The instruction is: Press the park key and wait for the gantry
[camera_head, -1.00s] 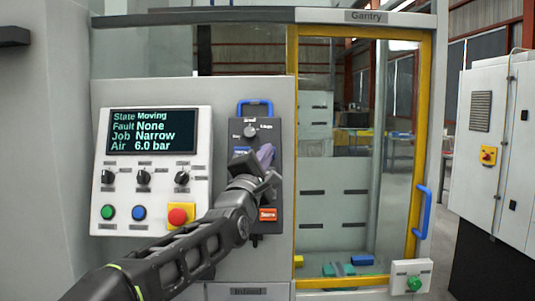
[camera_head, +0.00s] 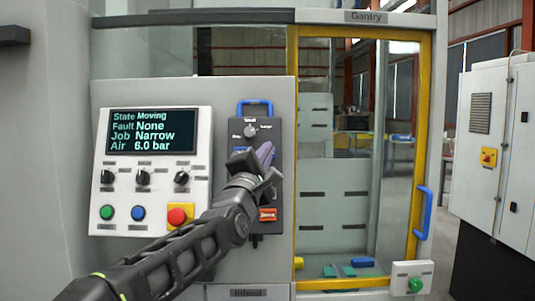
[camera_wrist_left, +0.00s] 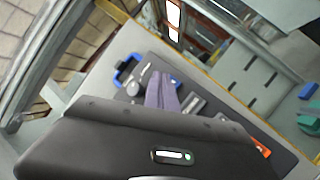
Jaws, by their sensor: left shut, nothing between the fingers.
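The dark key panel (camera_head: 287,185) hangs on the machine front, with a blue handle on top, a knob (camera_head: 250,130) and an orange key (camera_head: 267,215) low down. My left gripper (camera_head: 265,153) is in front of its middle, its purple fingers shut and empty. The gripper hides most of the middle keys, so I cannot tell the park key or whether the fingers touch it. In the left wrist view the fingers (camera_wrist_left: 162,92) overlap the panel near its knob. The screen (camera_head: 152,131) reads State Moving, Fault None, Job Narrow, Air 6.0 bar. My right gripper is not in view.
The control box (camera_head: 105,213) left of the panel carries knobs, green and blue buttons and a red stop button (camera_head: 180,215). The yellow-framed gantry door (camera_head: 425,120) with a blue handle stands right. Coloured blocks (camera_head: 362,262) lie behind it.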

